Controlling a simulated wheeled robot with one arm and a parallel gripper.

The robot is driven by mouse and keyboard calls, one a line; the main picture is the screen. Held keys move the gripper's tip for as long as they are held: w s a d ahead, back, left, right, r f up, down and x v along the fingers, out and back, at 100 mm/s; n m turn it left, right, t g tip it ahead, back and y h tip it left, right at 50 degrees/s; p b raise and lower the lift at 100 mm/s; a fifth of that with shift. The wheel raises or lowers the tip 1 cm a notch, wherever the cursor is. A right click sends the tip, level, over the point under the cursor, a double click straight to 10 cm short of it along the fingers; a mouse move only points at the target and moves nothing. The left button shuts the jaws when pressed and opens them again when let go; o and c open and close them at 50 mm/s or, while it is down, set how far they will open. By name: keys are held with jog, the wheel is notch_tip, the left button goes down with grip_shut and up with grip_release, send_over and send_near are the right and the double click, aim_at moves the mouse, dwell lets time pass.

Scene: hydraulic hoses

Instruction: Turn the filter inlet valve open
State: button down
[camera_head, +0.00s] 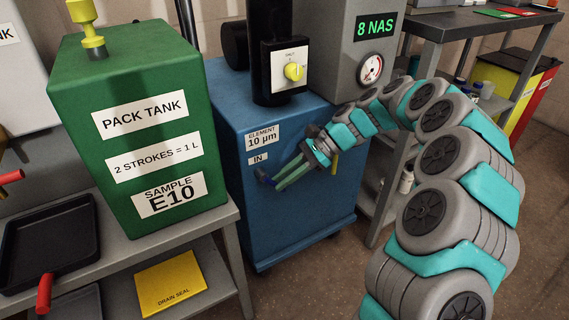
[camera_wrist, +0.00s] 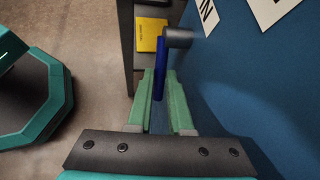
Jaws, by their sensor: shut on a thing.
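The filter inlet valve shows in the wrist view as a dark grey round stub (camera_wrist: 178,38) on the blue cabinet side, with a blue lever (camera_wrist: 160,66). My gripper (camera_wrist: 160,78) has its two green fingers closed on the lever, one on each side. In the head view, my gripper (camera_head: 269,182) reaches to the front of the blue filter cabinet (camera_head: 290,225), just below the "IN" label (camera_head: 258,159). The small blue lever is at the fingertips there, mostly hidden by them.
A green pack tank (camera_head: 95,75) stands on a grey bench at left, with a black tray (camera_head: 50,235) beside it. A yellow "DRAIN SEAL" item (camera_head: 170,284) lies on the lower shelf. A yellow knob (camera_head: 293,72) and a gauge (camera_head: 371,69) sit above the cabinet.

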jog(key=shift+s+a+f+g+y+p, duration=0.15)
jog(key=shift+f+g+y+p, duration=0.25)
jog(key=shift+y, duration=0.25)
jog(key=shift+a+f+g+y+p, duration=0.1)
jog(key=shift+f+g+y+p, duration=0.2)
jog(key=shift+y+p, duration=0.25)
jog(key=c, duration=1.1)
grip_release()
jog(key=shift+d, duration=0.1)
jog(key=v, duration=0.7)
jog(key=shift+d, duration=0.3)
jog(key=shift+c, duration=0.4)
